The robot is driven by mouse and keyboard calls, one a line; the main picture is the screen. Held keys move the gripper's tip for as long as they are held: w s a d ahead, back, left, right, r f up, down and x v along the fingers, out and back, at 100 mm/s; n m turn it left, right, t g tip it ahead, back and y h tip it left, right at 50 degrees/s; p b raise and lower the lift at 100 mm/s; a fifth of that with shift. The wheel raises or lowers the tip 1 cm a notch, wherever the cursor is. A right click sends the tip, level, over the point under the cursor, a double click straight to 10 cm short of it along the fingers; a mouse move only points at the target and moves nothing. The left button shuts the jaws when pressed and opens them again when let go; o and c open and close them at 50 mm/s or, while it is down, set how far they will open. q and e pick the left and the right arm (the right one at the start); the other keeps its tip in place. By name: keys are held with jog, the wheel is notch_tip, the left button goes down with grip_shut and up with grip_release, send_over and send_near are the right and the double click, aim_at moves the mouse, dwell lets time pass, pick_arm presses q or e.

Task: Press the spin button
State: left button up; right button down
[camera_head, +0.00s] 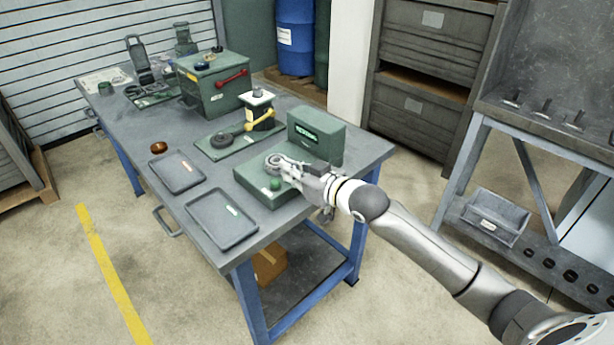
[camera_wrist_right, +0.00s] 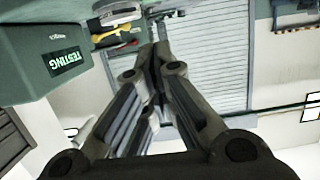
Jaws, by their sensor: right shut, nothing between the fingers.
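A green testing machine has a flat base (camera_head: 262,196) and a raised box (camera_head: 318,140) with a small lit display (camera_head: 305,134). The display reads TESTING in the right wrist view (camera_wrist_right: 66,62). A round green button (camera_head: 275,184) sits on the front of the base. My right gripper (camera_head: 280,163) is shut and empty, low over the base, just behind the button in the head view. A round metal part shows at its fingertips; I cannot tell whether they touch it. The fingers (camera_wrist_right: 160,65) also show in the right wrist view. My left gripper is not in view.
Two grey trays, one nearer (camera_head: 222,240) and one farther (camera_head: 177,187), lie left of the machine. A green base plate with a yellow-handled press (camera_head: 258,112) stands behind it. A green box with a red handle (camera_head: 213,96) is farther back. The table's front right edge is clear.

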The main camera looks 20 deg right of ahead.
jog(key=shift+b+v, duration=0.35)
jog(key=shift+v, duration=2.35)
jog(key=d+f+m+g+h, duration=0.15)
jog(key=d+f, duration=0.25)
jog(key=f, duration=0.7)
jog(key=d+f+m+g+h, duration=0.1)
jog(key=d+f+h, duration=0.15)
jog(key=f, duration=0.85)
jog(key=s+d+f+g+h, duration=0.1)
jog(key=s+f, duration=0.4)
jog(key=f, duration=0.4)
jog(key=s+d+f+g, duration=0.2)
jog(key=s+f, duration=0.2)
jog(key=f, duration=0.4)
jog(key=s+a+f+g, duration=0.1)
jog(key=s+f+g, duration=0.1)
jog(key=s+f, duration=0.75)
jog(key=s+a+f+g, duration=0.2)
jog(key=s+f, duration=0.3)
jog(key=s, duration=0.5)
jog(key=s+a+f+g, duration=0.2)
jog(key=s+a+f, duration=0.2)
jog(key=s, duration=0.7)
jog(key=s+a+f+g, duration=0.2)
jog(key=s+f, duration=0.4)
jog(key=s, duration=0.5)
jog(key=shift+a+n, duration=0.45)
jog(key=shift+a, duration=0.15)
jog(key=shift+f, duration=0.15)
